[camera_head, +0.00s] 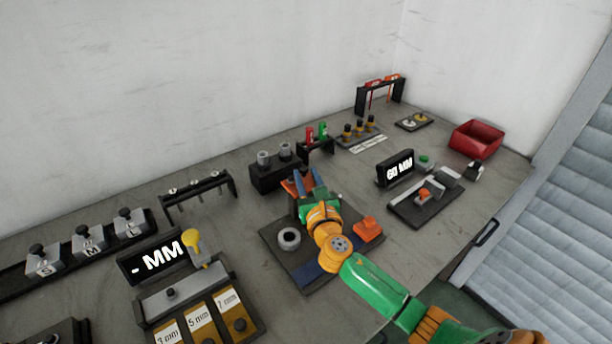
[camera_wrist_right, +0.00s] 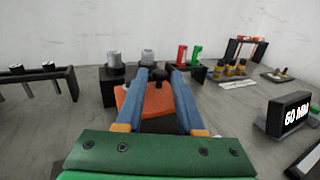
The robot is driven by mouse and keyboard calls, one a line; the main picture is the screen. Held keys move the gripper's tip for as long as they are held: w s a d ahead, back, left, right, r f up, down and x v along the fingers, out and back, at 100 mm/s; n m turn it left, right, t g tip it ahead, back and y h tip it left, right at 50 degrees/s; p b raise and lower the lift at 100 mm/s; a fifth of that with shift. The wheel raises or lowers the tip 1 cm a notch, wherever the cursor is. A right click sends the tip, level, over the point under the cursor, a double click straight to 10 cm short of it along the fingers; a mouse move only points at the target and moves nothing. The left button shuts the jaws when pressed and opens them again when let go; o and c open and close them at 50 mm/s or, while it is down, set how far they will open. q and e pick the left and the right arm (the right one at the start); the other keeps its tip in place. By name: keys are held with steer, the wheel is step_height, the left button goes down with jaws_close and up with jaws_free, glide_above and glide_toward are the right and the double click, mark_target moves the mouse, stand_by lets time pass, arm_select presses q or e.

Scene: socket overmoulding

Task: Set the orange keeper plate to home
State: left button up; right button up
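The orange keeper plate (camera_wrist_right: 128,104) lies just beyond my right gripper, with a black knob (camera_wrist_right: 158,76) on it. Part of the plate (camera_head: 289,185) shows in the head view at the back of the dark base plate (camera_head: 270,236); my gripper hides the rest. My right gripper (camera_wrist_right: 164,72) has its two blue fingers apart, one on each side of the knob. A small gap shows by the right finger, so it looks open around the knob. My left gripper is in neither view.
A grey ring (camera_head: 289,239) and an orange block (camera_head: 368,229) sit on the base plate beside my right arm. A dark block with grey cylinders (camera_head: 272,176) stands close behind the gripper. A 60 MM display (camera_head: 395,169) stands to the right.

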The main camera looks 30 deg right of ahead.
steer(key=shift+w+d+f, duration=0.15)
steer(key=shift+w, duration=0.45)
steer(key=shift+s, duration=0.15)
steer(key=shift+c, duration=0.9)
jaws_close()
